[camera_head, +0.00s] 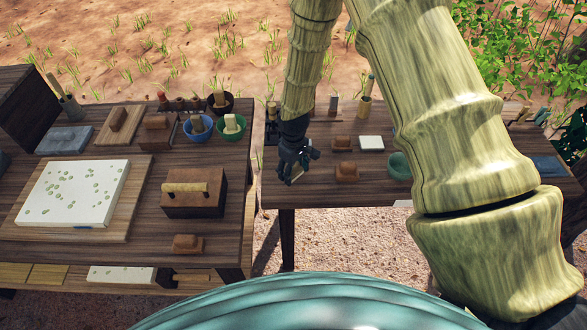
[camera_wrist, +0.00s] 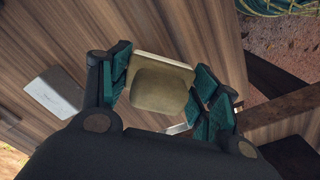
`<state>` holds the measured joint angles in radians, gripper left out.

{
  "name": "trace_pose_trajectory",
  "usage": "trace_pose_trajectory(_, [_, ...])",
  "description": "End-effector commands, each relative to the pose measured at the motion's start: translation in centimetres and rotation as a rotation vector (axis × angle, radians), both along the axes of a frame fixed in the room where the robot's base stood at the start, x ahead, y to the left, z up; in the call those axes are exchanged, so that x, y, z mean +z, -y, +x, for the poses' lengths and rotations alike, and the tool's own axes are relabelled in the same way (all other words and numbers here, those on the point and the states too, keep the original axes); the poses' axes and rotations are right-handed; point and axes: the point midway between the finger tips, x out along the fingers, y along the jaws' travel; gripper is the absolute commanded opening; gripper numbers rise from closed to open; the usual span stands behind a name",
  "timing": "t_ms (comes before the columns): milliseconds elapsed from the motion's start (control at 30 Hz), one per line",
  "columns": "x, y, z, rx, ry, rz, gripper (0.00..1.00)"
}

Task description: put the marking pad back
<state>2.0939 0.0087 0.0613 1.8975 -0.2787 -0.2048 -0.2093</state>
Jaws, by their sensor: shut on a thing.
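My gripper (camera_head: 297,160) is over the left part of the right-hand table in the head view. In the wrist view my gripper (camera_wrist: 165,92) has its teal-padded fingers on either side of a tan block with a paler, flat plate edge, which looks like the marking pad (camera_wrist: 160,88). The fingers are shut on it. In the head view only a small pale part of the pad (camera_head: 297,173) shows below the fingers. I cannot tell whether it touches the tabletop.
The right table (camera_head: 310,195) holds brown blocks (camera_head: 346,171), a white slab (camera_head: 370,143) and a green bowl (camera_head: 399,165).

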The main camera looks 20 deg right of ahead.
Motion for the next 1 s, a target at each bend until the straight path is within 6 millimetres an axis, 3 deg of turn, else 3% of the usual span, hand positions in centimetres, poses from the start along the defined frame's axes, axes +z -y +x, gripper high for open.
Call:
trace_pose_trajectory(300, [-0.3, 0.0, 0.0, 0.0, 0.0, 0.0, 0.36])
trace_pose_trajectory(333, [-0.3, 0.0, 0.0, 0.0, 0.0, 0.0, 0.66])
trace_pose_trajectory(433, [-0.3, 0.0, 0.0, 0.0, 0.0, 0.0, 0.84])
trace_pose_trajectory(833, [-0.2, 0.0, 0.0, -0.001, 0.0, 0.0, 0.84])
trace_pose_trajectory(1000, [0.8, 0.0, 0.1, -0.001, 0.002, 0.0, 0.84])
